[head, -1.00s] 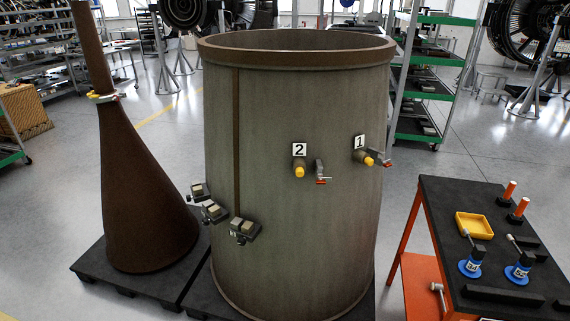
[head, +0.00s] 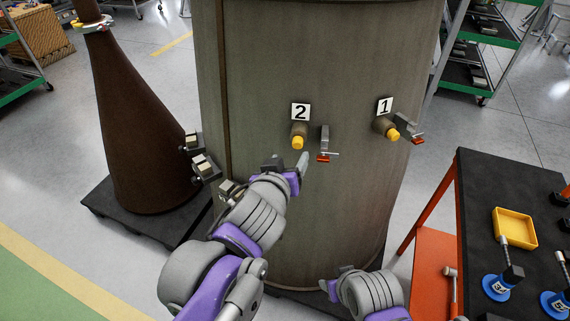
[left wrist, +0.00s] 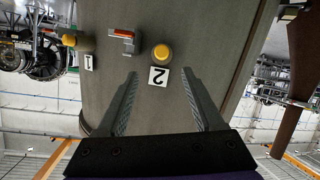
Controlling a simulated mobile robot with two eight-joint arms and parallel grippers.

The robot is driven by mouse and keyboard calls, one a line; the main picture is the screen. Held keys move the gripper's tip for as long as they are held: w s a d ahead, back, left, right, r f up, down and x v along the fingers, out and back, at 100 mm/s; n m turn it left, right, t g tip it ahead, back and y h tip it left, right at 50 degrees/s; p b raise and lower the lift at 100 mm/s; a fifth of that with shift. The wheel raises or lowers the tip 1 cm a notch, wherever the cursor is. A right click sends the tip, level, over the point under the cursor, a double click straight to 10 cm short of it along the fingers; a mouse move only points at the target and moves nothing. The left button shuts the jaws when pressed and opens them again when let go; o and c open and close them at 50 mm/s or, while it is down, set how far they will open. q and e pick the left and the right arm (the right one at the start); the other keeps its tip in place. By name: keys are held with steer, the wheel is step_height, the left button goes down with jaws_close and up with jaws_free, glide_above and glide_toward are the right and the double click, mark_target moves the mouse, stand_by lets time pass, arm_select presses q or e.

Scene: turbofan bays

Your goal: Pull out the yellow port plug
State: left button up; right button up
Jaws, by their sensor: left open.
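Two yellow port plugs sit in stub ports on the grey-green drum (head: 260,70). One plug (head: 298,143) is under label 2 (head: 300,111); the other plug (head: 393,134) is under label 1 (head: 385,106). My left gripper (head: 303,162) is just below the label 2 plug. In the left wrist view, turned upside down, my left gripper (left wrist: 158,73) is open and empty. The label 2 plug (left wrist: 161,53) shows beyond its fingertips, roughly centred and apart from them. My right gripper (head: 338,277) is low in front of the drum; its jaws are unclear.
A red-handled valve (head: 325,145) stands right beside the label 2 port, another (head: 408,127) beside label 1. Small grey boxes (head: 203,167) are at the drum's left, near a brown cone (head: 135,130). A dark-topped cart (head: 480,215) with a yellow tray (head: 515,228) stands right.

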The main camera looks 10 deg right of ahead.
mark_target(296, 144)
arm_select(q)
steer(key=x, duration=0.9)
steer(key=shift+w+f+b, duration=0.2)
steer(key=shift+w+b, duration=0.2)
jaws_close()
